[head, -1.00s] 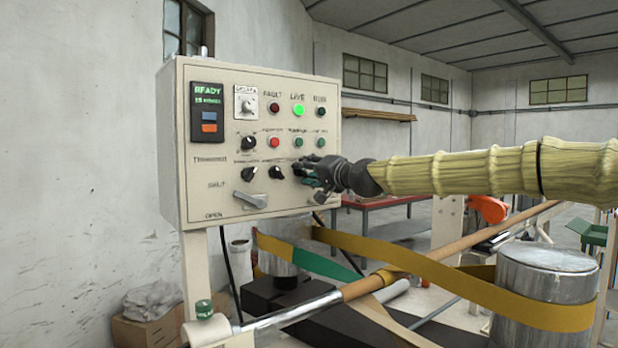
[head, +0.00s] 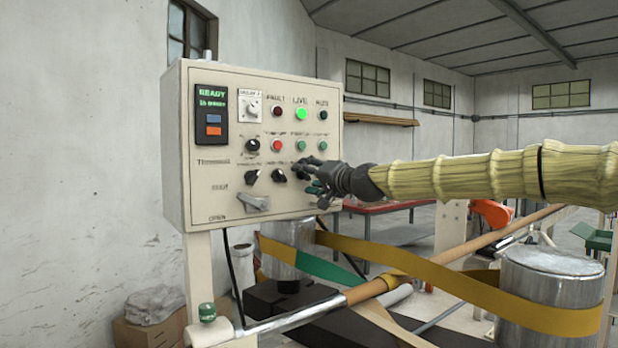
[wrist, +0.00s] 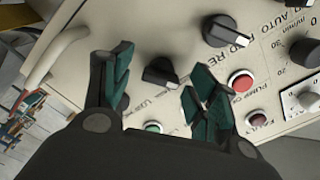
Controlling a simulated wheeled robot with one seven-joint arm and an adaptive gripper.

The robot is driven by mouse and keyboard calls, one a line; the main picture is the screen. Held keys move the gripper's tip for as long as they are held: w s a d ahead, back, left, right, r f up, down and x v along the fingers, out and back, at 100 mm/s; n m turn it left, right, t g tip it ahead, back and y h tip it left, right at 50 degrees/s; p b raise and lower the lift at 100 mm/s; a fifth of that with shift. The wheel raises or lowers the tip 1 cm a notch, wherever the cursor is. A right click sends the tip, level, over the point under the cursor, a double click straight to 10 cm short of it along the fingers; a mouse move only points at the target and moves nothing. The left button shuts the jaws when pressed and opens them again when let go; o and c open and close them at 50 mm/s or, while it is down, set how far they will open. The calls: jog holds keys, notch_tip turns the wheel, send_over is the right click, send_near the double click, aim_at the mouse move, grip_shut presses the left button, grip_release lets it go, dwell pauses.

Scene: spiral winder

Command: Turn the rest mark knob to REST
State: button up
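The cream control panel (head: 230,195) carries a row of black knobs: a left knob (head: 251,177), a middle knob (head: 278,175) and one at the right, largely hidden by my gripper (head: 312,172). In the wrist view my gripper (wrist: 160,80) is open. A black knob (wrist: 160,72) shows between its green-padded fingertips, with gaps on both sides; I cannot tell how deep the fingers reach. A larger black knob (wrist: 228,32) lies right of the fingers. The labels are too small or cut off to tell which one is the rest mark knob.
Red push button (wrist: 240,82) and fault lamp (wrist: 256,118) lie close to the right finger. A grey lever (head: 254,203) sits low on the panel. A yellow strap (head: 440,285) and steel drum (head: 552,280) stand below my arm.

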jog(key=shift+d+r, duration=0.15)
jog(key=shift+d, duration=0.1)
jog(key=v, duration=1.2)
jog(key=shift+a, duration=0.1)
